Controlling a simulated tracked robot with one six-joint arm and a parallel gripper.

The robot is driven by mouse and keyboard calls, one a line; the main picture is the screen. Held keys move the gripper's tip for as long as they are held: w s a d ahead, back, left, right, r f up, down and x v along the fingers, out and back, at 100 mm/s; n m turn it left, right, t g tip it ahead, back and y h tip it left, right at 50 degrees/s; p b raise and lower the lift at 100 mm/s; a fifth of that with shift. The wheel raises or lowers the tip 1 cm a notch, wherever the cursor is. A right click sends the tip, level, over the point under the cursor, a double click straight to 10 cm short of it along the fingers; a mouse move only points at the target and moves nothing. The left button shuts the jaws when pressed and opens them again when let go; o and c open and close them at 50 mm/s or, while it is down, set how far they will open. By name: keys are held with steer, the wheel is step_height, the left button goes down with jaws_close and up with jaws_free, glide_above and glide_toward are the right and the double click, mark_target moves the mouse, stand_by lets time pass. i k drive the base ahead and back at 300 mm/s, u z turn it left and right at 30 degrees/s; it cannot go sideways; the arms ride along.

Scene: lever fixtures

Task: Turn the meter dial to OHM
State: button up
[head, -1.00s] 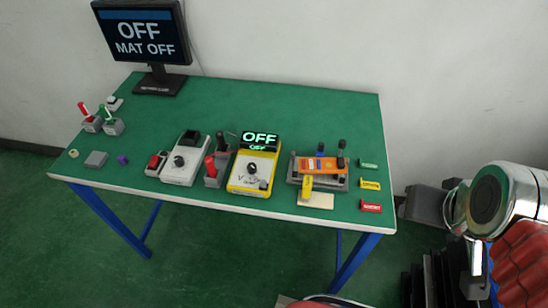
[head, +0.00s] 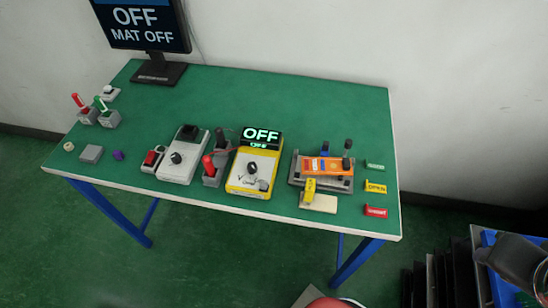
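The yellow meter (head: 240,184) stands near the front middle of the green table in the head view. Its raised screen (head: 262,136) reads OFF in glowing letters. The black dial (head: 252,168) sits on its pale face; the dial's marks are too small to read. My gripper is not clearly in view; only a dark part of my arm (head: 515,262) shows at the lower right edge, well off the table and far from the meter.
A red-handled lever (head: 209,166) stands close left of the meter, beside a white box with a knob (head: 183,158). An orange board in a grey fixture (head: 322,168) stands to the right. A monitor (head: 143,30) reads OFF, MAT OFF. The table's back middle is clear.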

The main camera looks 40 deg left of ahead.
mark_target(252, 166)
steer(key=z, duration=0.25)
steer(key=k, duration=0.3)
steer(key=u, duration=2.9)
steer(key=i, duration=0.5)
steer(key=u, duration=0.1)
